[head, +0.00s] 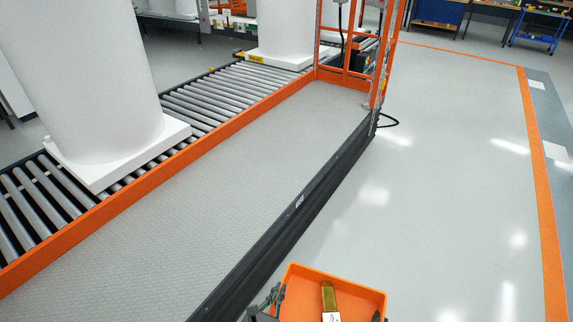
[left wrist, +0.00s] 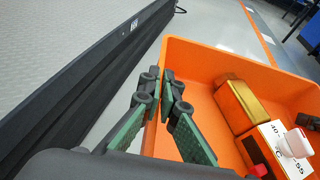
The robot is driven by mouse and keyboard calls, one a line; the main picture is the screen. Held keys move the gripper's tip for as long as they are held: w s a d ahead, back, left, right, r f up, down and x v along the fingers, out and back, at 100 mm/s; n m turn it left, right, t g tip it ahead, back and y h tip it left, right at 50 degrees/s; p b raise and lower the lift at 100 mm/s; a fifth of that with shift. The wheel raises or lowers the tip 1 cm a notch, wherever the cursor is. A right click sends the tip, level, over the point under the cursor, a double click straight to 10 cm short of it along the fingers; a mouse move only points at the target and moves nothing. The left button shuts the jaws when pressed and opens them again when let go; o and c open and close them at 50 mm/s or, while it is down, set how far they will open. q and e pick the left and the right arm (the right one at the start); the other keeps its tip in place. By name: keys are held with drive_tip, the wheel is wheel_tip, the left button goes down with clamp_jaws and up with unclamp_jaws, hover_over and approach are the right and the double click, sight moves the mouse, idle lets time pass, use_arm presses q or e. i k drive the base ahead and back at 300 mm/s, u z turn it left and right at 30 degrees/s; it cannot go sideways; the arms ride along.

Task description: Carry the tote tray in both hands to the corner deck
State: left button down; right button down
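The orange tote tray (head: 345,275) is at the bottom of the head view, cut off by the frame edge. It holds a gold-brown block and a white-labelled piece; in the left wrist view the tray (left wrist: 215,55) also shows a red-and-white item. My left gripper (head: 275,297) is at the tray's left wall. In the left wrist view its fingers (left wrist: 163,78) straddle that wall, tips closed against it. My right gripper (head: 377,317) barely shows at the tray's right wall, and its fingers are mostly hidden. I cannot tell which surface is the corner deck.
A low black rail (head: 290,215), close to the tray's left, edges a grey textured platform (head: 215,185). Beyond lie a roller conveyor (head: 205,100) with white tanks and an orange frame (head: 345,45). Clear grey floor (head: 440,150) extends right to an orange line (head: 543,190).

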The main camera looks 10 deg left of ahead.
sight(153, 298)
drive_tip(key=i, duration=1.4)
drive_tip(key=u, duration=2.6)
